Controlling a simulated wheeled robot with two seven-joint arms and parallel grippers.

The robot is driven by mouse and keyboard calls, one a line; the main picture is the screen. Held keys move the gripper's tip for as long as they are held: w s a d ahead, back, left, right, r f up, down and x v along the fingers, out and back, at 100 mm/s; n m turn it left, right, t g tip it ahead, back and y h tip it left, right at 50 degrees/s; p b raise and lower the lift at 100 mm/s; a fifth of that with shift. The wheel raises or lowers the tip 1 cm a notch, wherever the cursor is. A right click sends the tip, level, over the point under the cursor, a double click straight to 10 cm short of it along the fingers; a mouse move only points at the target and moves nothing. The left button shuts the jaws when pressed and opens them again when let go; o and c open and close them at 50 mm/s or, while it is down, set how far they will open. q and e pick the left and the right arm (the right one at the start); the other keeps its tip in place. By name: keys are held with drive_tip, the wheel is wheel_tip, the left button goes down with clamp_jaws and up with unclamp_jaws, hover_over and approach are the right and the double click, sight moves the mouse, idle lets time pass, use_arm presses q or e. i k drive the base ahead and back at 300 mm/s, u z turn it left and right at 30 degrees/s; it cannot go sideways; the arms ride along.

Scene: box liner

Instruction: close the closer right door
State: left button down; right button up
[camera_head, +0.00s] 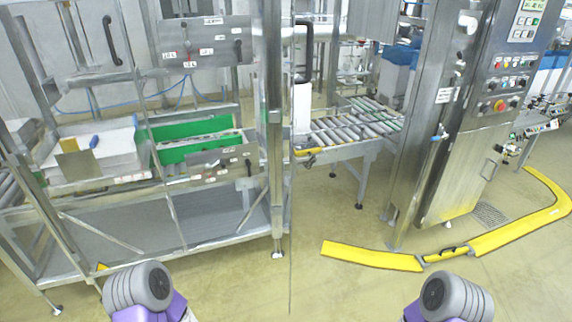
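The box liner machine (160,190) stands at the left with a steel frame. A clear door panel seems to be at its right side, with a thin vertical edge (290,220) beside the steel post and a black handle (304,62) near the top. The panel is see-through, so its exact angle is hard to tell. Another black handle (112,40) is on a clear panel at the upper left. Only grey and purple links of my two arms show at the bottom edge. Neither gripper is in view, and nothing of mine touches a door.
A yellow curved floor guard (375,257) lies at the right. A steel control cabinet (455,160) with buttons stands behind it. A roller conveyor (350,125) runs between machine and cabinet. The floor (330,210) in the middle is clear.

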sight(284, 20)
drive_tip(key=z, duration=1.25)
drive_tip(key=i, duration=1.25)
drive_tip(key=u, duration=2)
drive_tip(key=i, duration=0.5)
drive_tip(key=u, duration=0.05)
drive_tip(key=k, duration=0.25)
drive_tip(key=u, duration=0.9)
drive_tip(key=i, duration=0.2)
drive_tip(key=z, duration=0.95)
